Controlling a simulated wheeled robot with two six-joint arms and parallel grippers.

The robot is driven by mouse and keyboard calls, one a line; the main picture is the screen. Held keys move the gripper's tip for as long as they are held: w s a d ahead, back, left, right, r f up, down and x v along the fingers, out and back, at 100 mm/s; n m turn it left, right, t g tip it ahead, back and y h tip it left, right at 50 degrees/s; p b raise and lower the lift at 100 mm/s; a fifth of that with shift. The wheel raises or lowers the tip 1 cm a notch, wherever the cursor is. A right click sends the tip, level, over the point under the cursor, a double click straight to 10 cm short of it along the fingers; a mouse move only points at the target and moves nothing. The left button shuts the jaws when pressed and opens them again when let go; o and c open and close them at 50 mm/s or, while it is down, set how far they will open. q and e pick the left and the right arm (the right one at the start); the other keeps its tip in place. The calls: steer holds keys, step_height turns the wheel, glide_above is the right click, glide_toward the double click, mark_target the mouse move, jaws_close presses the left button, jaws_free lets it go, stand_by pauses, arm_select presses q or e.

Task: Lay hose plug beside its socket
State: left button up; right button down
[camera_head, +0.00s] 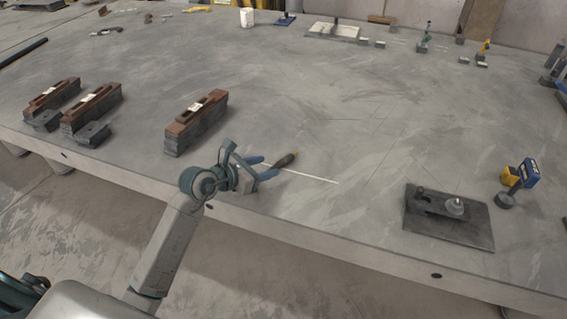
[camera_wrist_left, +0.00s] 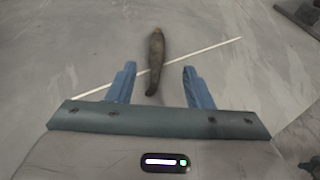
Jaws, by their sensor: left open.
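A dark brown, tapered piece with an orange-brown end (camera_head: 287,160), which may be the hose plug, lies near the table's front edge. In the left wrist view the piece (camera_wrist_left: 156,50) lies lengthwise between and beyond my blue fingertips, with a gap on both sides. My left gripper (camera_head: 268,167) is open and empty, low over the table beside it. A dark plate (camera_head: 425,231) with a round metal knob and a small post stands at the right; I cannot tell whether it holds the socket. My right gripper is out of view.
A thin white line (camera_head: 315,178) runs across the table (camera_head: 330,120) beneath the brown piece. Several brown-topped blocks (camera_head: 196,122) stand to the left. A blue and yellow tool (camera_head: 521,174) stands at the right. The table between the gripper and the plate is clear.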

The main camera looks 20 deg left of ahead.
mark_target(281, 161)
arm_select(q)
steer(key=shift+x, duration=1)
steer(key=shift+p+x, duration=0.55)
steer(key=shift+x, duration=2.2)
steer(key=shift+w+a+r, duration=0.1)
steer(key=shift+a+r, duration=0.05)
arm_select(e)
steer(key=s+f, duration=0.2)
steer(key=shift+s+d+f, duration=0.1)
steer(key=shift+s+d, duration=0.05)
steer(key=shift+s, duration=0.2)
arm_select(q)
steer(key=shift+c, duration=0.5)
jaws_close()
